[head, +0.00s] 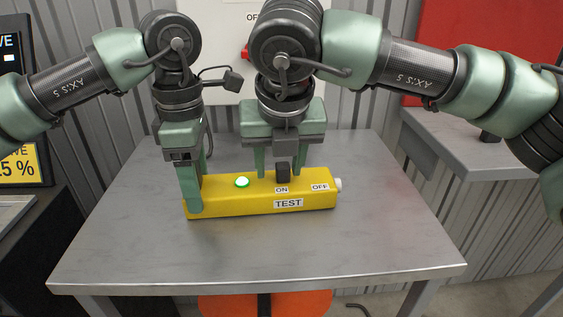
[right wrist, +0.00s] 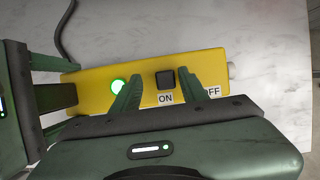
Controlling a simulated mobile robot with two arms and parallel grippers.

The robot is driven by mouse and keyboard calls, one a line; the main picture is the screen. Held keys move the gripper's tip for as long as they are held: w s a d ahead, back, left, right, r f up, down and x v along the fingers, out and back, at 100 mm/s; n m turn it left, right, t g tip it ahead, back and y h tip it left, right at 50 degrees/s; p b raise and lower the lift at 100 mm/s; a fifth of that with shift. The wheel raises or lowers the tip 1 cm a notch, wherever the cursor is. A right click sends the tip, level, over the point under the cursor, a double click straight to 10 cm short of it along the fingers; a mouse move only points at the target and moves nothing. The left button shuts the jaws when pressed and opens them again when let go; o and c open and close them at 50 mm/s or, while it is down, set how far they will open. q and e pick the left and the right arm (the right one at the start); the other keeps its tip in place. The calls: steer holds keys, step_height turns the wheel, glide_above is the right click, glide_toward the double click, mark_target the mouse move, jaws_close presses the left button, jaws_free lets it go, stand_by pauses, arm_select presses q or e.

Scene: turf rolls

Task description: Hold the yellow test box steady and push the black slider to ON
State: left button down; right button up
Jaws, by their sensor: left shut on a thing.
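The yellow test box (head: 232,203) lies lengthwise on the grey table. My left gripper (head: 196,192) is shut on its left end. The black slider (head: 283,172) stands on the box top directly behind the ON label (head: 281,190); the OFF label (head: 320,187) is further right. A round lamp (head: 242,182) left of the slider glows green. My right gripper (head: 279,168) is above the box with its fingers spread, one on each side of the slider. In the right wrist view the slider (right wrist: 165,79) shows between the fingers, with a gap on both sides.
The grey table (head: 330,252) is clear in front of the box and to its right. A white knob (head: 338,185) sticks out of the box's right end. A dark cable with a plug (head: 232,81) is behind my arms. A grey side bench (head: 470,150) stands at the right.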

steer(key=shift+d, duration=0.1)
steer(key=v, duration=1.2)
arm_select(q)
steer(key=shift+c, duration=1)
jaws_free()
steer(key=shift+a, duration=0.1)
steer(key=shift+r, duration=0.1)
